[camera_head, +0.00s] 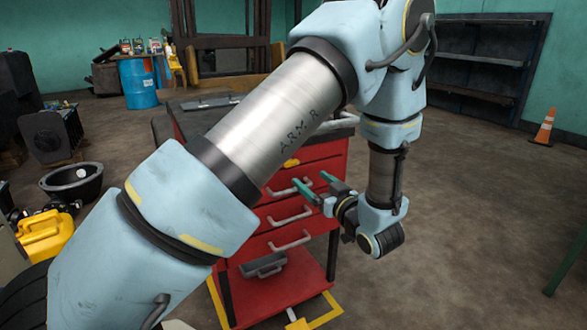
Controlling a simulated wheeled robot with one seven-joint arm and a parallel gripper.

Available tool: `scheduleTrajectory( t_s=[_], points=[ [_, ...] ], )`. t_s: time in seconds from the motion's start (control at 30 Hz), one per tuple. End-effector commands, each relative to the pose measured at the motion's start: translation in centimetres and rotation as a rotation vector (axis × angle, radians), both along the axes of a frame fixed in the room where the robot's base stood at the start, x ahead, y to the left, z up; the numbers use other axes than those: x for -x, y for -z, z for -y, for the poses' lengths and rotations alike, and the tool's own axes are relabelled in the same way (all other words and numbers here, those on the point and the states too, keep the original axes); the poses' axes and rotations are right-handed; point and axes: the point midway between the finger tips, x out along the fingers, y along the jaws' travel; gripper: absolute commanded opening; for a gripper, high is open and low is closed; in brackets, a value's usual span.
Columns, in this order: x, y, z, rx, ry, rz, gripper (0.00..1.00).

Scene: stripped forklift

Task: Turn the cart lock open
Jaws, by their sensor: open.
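The red tool cart (320,235) stands in the middle of the view, with several drawers and grey bar handles. A small yellow part (291,163) shows on its upper front, above the drawer handles; it may be the lock, but I cannot tell which way it is turned. My gripper (312,184) is open in front of the drawers, with its two green fingers pointing left toward the cart. It is below and right of the yellow part. I see nothing between the fingers. My arm hides much of the cart's left side and top.
A yellow canister (45,236) and a black basin (72,181) lie at left. A blue barrel (139,83) stands behind. An orange cone (545,127) stands far right. The floor right of the cart is clear.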

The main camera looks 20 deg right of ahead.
Motion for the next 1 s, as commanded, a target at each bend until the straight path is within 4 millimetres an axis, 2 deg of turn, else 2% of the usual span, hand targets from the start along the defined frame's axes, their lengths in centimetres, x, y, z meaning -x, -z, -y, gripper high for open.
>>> scheduleTrajectory(
  t_s=[0.3,0.5,0.7,0.97,1.0],
  points=[
    [-5.7,-0.2,-1.3,0.001,-0.004,-0.001,0.88],
    [-8.6,-0.2,-1.8,0.001,-0.002,-0.002,0.88],
    [-9.8,-0.1,-2.0,0.001,0.0,-0.002,0.88],
    [-9.9,-0.1,-2.0,0.001,0.001,-0.002,0.88],
    [-9.9,-0.1,-2.0,0.001,0.001,-0.002,0.84]
  ],
)
